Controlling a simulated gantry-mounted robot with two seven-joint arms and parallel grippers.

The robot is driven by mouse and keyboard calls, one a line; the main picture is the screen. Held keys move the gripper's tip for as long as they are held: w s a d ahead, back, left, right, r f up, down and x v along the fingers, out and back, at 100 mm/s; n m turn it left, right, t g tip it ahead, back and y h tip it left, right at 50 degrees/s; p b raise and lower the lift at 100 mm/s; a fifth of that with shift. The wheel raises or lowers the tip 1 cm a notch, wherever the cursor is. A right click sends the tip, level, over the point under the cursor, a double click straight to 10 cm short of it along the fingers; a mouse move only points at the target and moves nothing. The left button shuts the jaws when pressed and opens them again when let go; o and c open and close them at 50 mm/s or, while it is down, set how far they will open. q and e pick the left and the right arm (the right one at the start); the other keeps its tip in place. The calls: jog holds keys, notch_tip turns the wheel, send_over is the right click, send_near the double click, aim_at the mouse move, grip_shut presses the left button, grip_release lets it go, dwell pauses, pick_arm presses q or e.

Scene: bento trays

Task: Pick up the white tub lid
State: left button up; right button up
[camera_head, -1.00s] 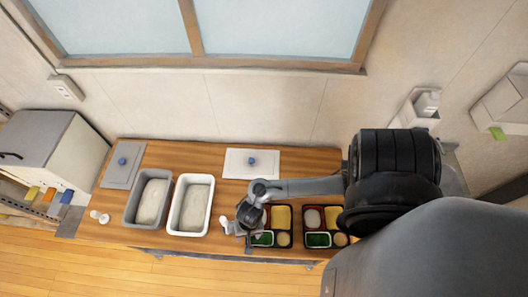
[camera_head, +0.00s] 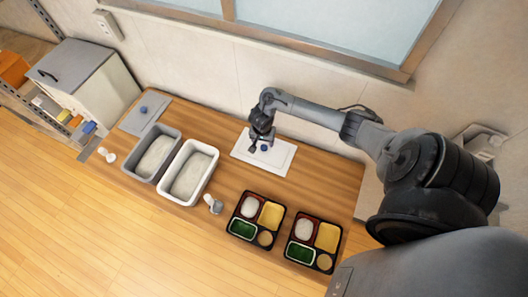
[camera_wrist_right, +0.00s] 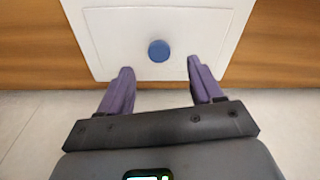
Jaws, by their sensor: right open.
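The white tub lid (camera_head: 276,158) lies flat on the wooden counter, to the right of the tubs in the head view. Its blue knob (camera_head: 264,148) stands near its middle. My right gripper (camera_head: 262,146) is over the lid, close to the knob. In the right wrist view, the lid (camera_wrist_right: 110,45) fills the top middle and the blue knob (camera_wrist_right: 159,51) shows between and beyond the two fingertips. My right gripper (camera_wrist_right: 160,76) is open, with nothing between its fingers. How high it is above the lid is hard to tell. My left gripper is not in view.
A white tub (camera_head: 211,150) and a grey tub (camera_head: 176,134) stand left of the lid. A grey lid (camera_head: 132,122) lies farther left. Two filled bento trays (camera_head: 285,212) (camera_head: 341,233) sit to the front right. A small white-ended object (camera_head: 215,205) lies beside the white tub.

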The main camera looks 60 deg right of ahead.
aim_at(264, 147)
jog(key=shift+d+f, duration=0.2)
jog(key=shift+f, duration=0.65)
jog(key=shift+d+f+b, duration=0.15)
jog(key=shift+f+b, duration=0.3)
jog(key=shift+f, duration=0.6)
jog(key=shift+d+f+b, duration=0.1)
jog(key=shift+f+b, duration=0.3)
jog(key=shift+f, duration=0.6)
jog(key=c, duration=1)
jog(key=shift+c, duration=0.7)
jog(key=shift+r, duration=0.1)
